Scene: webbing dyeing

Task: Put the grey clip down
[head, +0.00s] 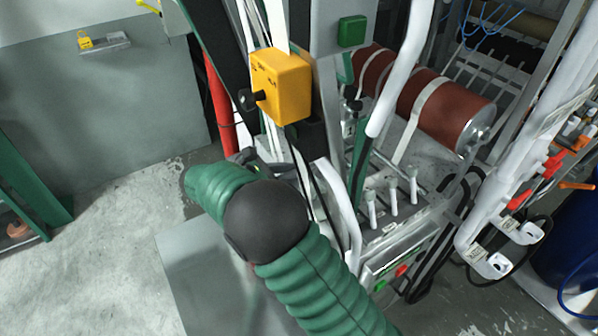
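A green-sleeved arm of mine with a black joint comes in from the bottom right, so I take it as my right arm. Dark parts that look like my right gripper (246,159) show just beyond the sleeve, beside the machine's post. They are small and partly hidden, so I cannot tell whether the fingers are open or shut. I cannot make out a grey clip, in the gripper or elsewhere. My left gripper is not in view.
A yellow control box (281,85) hangs on the machine above my arm. Red-brown rollers (440,108) and upright white-handled levers (393,197) stand to the right. A grey plate (200,282) lies below my arm. Concrete floor (105,255) is clear at left.

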